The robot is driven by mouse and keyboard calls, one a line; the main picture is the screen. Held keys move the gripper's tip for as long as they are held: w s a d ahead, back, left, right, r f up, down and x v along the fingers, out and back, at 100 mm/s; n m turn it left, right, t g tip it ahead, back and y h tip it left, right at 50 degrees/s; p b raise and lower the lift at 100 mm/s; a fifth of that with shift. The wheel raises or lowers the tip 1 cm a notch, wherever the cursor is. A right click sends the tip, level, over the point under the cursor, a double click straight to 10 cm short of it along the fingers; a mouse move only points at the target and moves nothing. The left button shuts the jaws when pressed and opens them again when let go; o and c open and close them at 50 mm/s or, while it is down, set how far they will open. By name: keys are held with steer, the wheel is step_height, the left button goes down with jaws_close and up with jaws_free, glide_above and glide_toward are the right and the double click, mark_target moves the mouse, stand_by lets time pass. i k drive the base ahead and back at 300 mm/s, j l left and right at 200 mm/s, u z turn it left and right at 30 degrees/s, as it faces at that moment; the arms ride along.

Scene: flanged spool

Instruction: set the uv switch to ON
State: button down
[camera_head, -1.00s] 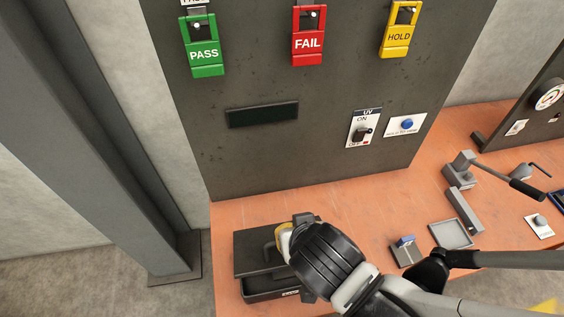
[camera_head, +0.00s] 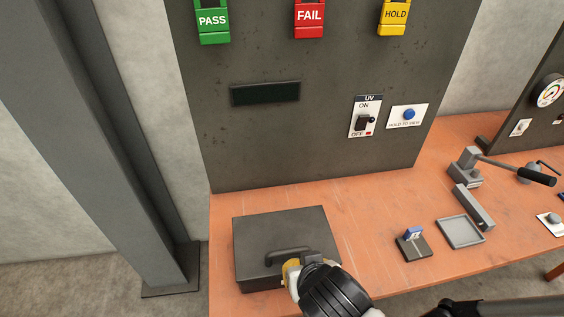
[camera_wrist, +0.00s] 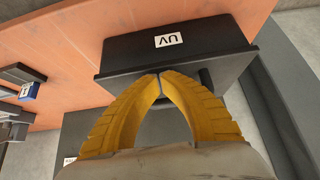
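The UV switch (camera_head: 362,122) is a black lever on a white plate, on the dark upright panel in the head view. ON is printed above and OFF below; the lever sits near the lower half, but its exact setting is hard to tell. My gripper (camera_head: 293,268) is over the front of a dark box, far below and left of the switch, beside the box's handle (camera_head: 287,254). In the wrist view its yellow fingers (camera_wrist: 160,77) meet at the tips. I cannot see anything clearly pinched between them.
The dark box (camera_head: 255,235) stands on the orange bench and carries a UV label (camera_wrist: 168,41). A blue button plate (camera_head: 408,116) is right of the switch. A grey tray (camera_head: 460,232), a small blue-topped fixture (camera_head: 412,240) and a lever clamp (camera_head: 467,170) stand on the right.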

mark_target(362, 121)
steer(key=k+l, duration=0.15)
steer(key=k, duration=0.4)
steer(key=k+l, duration=0.2)
steer(key=k, duration=0.35)
